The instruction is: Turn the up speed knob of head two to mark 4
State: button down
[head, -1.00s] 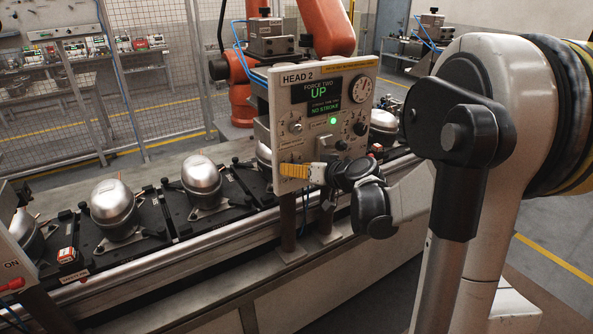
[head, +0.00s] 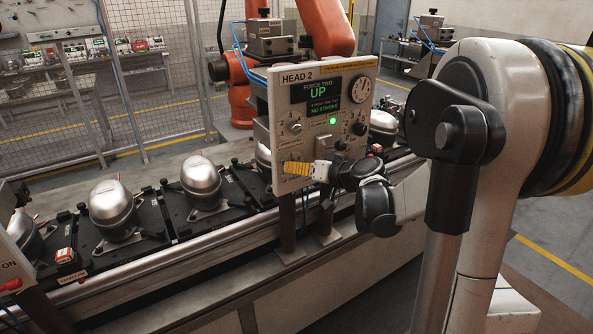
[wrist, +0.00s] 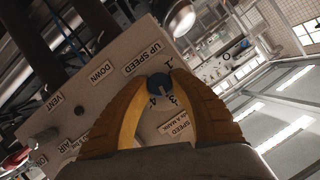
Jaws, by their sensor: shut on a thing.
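The HEAD 2 panel (head: 327,128) stands upright on posts beside the conveyor, with a lit screen reading "FORCE TWO UP" and "NO STROKE". In the head view my gripper (head: 285,168) is at the panel's lower left, hiding the knob.
The wrist view also shows a "DOWN" label (wrist: 101,72) and a "VENT" label (wrist: 55,103) on the panel. A dial gauge (head: 361,90) and other knobs sit on the panel's right. Silver compressors (head: 203,177) stand on black pallets to the left. A wire fence is behind.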

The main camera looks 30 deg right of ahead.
jog(key=m+y+b, duration=0.1)
jog(key=m, duration=0.1)
jog(key=m+y+b, duration=0.1)
jog(key=shift+f+m+t, duration=0.2)
jog(key=shift+m+t, duration=0.2)
jog(key=shift+r+m+t+y+b, duration=0.1)
jog(key=shift+m+t+y+b, duration=0.5)
jog(key=shift+m+y+b, duration=0.9)
jog(key=shift+m+h, duration=0.4)
jog(key=shift+h, duration=0.1)
jog(key=c, duration=1.1)
grip_release()
jog(key=v, duration=1.2)
